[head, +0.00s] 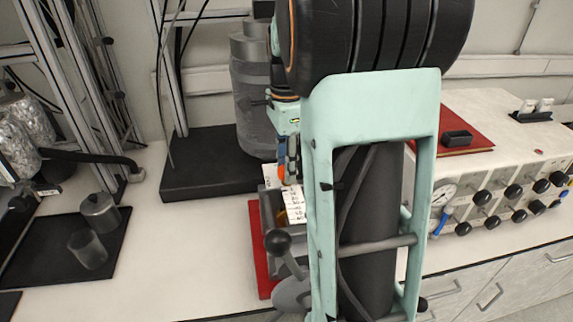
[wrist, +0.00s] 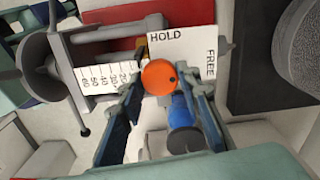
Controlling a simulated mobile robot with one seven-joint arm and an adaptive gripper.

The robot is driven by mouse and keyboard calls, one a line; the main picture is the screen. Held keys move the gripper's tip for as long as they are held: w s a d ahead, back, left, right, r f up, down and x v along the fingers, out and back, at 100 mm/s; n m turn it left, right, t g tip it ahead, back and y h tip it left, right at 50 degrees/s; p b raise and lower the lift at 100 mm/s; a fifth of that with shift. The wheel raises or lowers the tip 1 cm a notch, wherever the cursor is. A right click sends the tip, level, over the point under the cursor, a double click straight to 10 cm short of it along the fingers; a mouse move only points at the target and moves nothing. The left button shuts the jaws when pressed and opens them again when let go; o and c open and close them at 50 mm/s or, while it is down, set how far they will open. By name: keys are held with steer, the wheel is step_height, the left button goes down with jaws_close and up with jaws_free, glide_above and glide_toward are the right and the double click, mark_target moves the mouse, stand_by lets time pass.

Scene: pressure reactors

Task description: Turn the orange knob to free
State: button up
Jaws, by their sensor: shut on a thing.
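The orange knob (wrist: 159,77) shows in the wrist view as a round disc with a small dark dot near its right edge. A white plate (wrist: 185,52) behind it reads HOLD above the knob and FREE to the right. My gripper (wrist: 164,80) has its two dark blue fingers on either side of the knob, shut on it. A blue cylinder with a dark end (wrist: 182,112) lies just below the knob. In the head view my gripper (head: 288,172) reaches down at the device, with a bit of orange beside it; my arm hides much of the device.
The device's white number scale (wrist: 105,80) and grey crank (wrist: 45,55) are left of the knob. A red mat (head: 258,245) lies under the device. A black base (head: 200,180) stands behind, a panel with black knobs (head: 512,191) to the right.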

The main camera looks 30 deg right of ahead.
steer(key=o, duration=1.2)
steer(key=shift+c, duration=0.2)
step_height(320, 180, up, 12)
steer(key=shift+w, duration=0.1)
